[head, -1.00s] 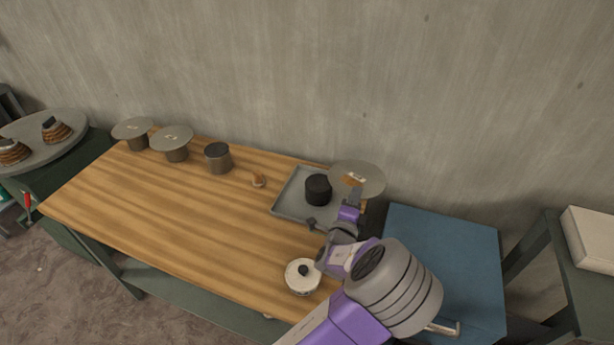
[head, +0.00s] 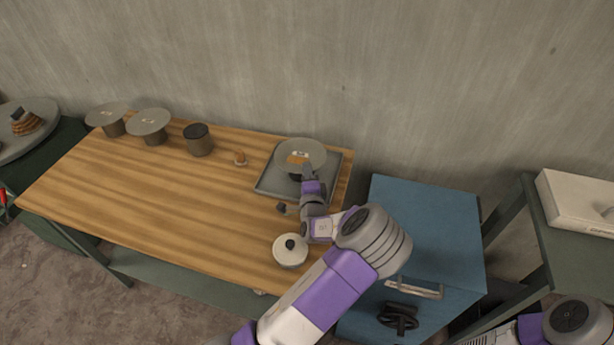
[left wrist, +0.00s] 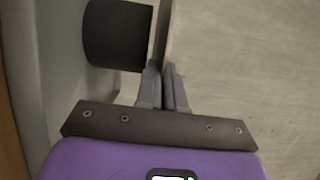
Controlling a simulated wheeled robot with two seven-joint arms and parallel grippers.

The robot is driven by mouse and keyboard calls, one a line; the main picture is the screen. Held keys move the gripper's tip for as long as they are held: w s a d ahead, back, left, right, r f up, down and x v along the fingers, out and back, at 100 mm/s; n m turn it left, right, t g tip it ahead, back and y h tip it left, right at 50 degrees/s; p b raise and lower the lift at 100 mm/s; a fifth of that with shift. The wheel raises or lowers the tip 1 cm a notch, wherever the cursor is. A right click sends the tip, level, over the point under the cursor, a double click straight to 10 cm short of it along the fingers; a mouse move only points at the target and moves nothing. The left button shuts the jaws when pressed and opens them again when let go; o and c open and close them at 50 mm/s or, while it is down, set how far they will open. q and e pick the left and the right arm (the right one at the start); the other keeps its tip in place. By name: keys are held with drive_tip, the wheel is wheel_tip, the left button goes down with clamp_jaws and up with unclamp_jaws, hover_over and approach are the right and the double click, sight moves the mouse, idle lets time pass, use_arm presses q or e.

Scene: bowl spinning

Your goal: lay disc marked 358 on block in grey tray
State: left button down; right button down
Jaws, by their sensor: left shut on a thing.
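A grey round disc (head: 314,150) with a small white label is held over the grey tray (head: 268,187) at the right end of the wooden table. Its number is too small to read. My left gripper (head: 308,173) is shut on the disc's near edge. In the left wrist view the disc (left wrist: 164,28) shows edge-on between the fingertips (left wrist: 163,82). The dark round block (left wrist: 115,35) is right beside the disc's underside there. In the head view the disc mostly hides the block. I cannot tell whether they touch. My right gripper is out of view.
Two discs rest on stands (head: 107,114) (head: 149,121) at the table's far left, with a bare dark block (head: 198,140) beside them. A small brown object (head: 240,158) and a lidded white pot (head: 290,251) are near the tray. A blue cabinet (head: 428,235) stands right of the table.

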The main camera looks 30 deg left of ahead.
use_arm(q)
drive_tip(key=shift+f, duration=0.65)
drive_tip(key=shift+r, duration=0.1)
drive_tip(key=c, duration=1.3)
unclamp_jaws()
drive_tip(key=shift+o, duration=0.2)
drive_tip(key=p+v, duration=0.1)
drive_tip(key=v, duration=0.6)
drive_tip(key=shift+s+d, duration=0.15)
drive_tip(key=shift+s, duration=0.05)
